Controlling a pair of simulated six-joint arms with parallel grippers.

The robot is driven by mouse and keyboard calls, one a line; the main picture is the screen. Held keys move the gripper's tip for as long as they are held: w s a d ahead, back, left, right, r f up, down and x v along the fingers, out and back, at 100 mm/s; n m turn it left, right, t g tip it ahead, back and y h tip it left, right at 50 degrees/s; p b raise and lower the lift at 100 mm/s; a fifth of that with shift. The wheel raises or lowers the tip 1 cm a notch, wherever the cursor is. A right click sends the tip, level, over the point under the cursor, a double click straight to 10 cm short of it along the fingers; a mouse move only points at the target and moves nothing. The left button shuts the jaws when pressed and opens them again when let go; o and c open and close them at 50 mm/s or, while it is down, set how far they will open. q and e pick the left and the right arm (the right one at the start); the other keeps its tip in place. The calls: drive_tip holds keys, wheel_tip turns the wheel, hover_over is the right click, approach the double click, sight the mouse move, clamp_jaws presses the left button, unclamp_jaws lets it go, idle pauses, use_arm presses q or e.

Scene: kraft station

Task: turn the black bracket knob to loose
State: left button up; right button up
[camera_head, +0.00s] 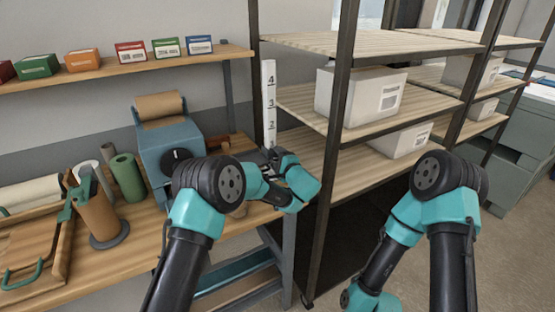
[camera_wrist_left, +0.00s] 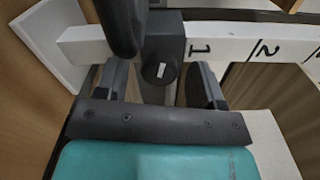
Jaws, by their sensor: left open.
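The white numbered post (camera_head: 269,100) stands upright at the bench's right end. In the left wrist view the post (camera_wrist_left: 225,45) runs across the picture, with marks 1 and 2 readable. A black bracket (camera_wrist_left: 172,35) sits around it near mark 1. The round black knob (camera_wrist_left: 158,72) with a small pale mark faces the wrist camera. My left gripper (camera_wrist_left: 160,88) is open, one finger on each side of the knob, with visible gaps. In the head view my left gripper (camera_head: 274,158) is at the post's lower part, largely hiding the bracket.
A shelf rack (camera_head: 340,130) with white boxes (camera_head: 360,98) stands close to the right of the post. A blue-grey machine (camera_head: 165,140) and paper rolls (camera_head: 128,177) stand on the bench to the left. A dark rounded part (camera_wrist_left: 122,25) covers some of the wrist view.

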use_arm(q)
drive_tip(key=shift+w+a, duration=0.1)
drive_tip(key=shift+w, duration=0.05)
drive_tip(key=c, duration=0.9)
drive_tip(key=shift+n, duration=3.3)
drive_tip(key=o, duration=0.9)
